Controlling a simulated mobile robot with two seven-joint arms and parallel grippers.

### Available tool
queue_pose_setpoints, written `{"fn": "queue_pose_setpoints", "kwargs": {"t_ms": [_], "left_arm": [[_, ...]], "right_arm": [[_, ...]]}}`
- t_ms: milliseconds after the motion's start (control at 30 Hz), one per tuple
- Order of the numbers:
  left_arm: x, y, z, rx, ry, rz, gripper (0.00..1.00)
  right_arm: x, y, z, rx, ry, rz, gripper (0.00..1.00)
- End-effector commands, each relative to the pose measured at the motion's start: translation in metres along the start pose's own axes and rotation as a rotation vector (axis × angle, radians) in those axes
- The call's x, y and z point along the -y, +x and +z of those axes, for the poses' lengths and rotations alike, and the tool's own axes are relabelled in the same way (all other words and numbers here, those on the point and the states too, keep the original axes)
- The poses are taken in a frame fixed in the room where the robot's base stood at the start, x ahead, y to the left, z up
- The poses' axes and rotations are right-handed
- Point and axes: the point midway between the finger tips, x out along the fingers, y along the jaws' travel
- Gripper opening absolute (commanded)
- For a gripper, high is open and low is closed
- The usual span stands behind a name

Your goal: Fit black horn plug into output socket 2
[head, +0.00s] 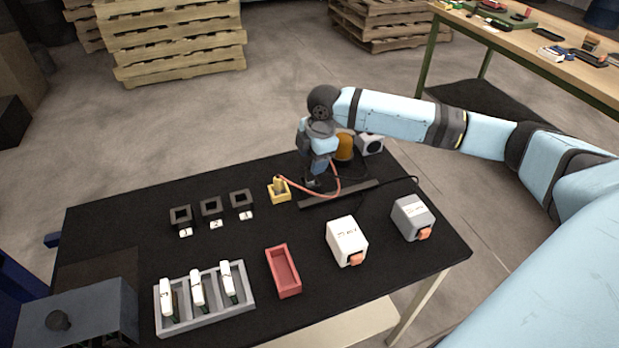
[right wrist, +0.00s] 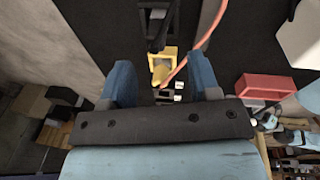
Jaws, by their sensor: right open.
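Three square black sockets stand in a row on the black table; the middle one, output socket 2 (head: 212,207), has a white tag reading 2 and looks empty. My right gripper (head: 314,182) points down at the table's far side, beside a long black rail (head: 338,195). In the right wrist view its blue fingers (right wrist: 162,80) are apart with no object clearly gripped. A dark part (right wrist: 157,22) at the top of that view may be the black horn plug; I cannot be sure. In the head view the gripper hides that spot. My left gripper is not in view.
A yellow socket (head: 279,192) holds a yellow plug with a red cable, close left of the gripper. An orange beacon (head: 344,147) and a grey horn (head: 370,144) stand behind. A red tray (head: 283,271), grey rack (head: 205,299) and two boxes (head: 347,242) occupy the front.

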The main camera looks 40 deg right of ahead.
Motion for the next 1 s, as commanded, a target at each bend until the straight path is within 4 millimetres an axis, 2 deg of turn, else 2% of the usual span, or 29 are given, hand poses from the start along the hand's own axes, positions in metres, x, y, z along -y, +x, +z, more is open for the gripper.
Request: {"fn": "queue_pose_setpoints", "kwargs": {"t_ms": [167, 400, 633, 667, 900, 1000], "left_arm": [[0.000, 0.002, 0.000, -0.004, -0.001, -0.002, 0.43], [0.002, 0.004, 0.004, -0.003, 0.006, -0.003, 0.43], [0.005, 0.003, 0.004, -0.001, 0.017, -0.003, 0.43], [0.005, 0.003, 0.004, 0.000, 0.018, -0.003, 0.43], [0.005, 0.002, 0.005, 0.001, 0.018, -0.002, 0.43], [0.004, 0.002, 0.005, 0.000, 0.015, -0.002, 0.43]], "right_arm": [[-0.001, 0.015, 0.001, 0.000, 0.001, -0.002, 0.56], [-0.003, 0.049, 0.004, 0.000, 0.000, -0.002, 0.56], [-0.003, 0.052, 0.003, 0.000, -0.001, 0.000, 0.56], [-0.003, 0.052, 0.003, 0.000, -0.001, 0.000, 0.54], [-0.003, 0.052, 0.004, 0.000, 0.000, 0.000, 0.00], [-0.003, 0.051, 0.004, 0.000, 0.000, 0.000, 0.00]]}}
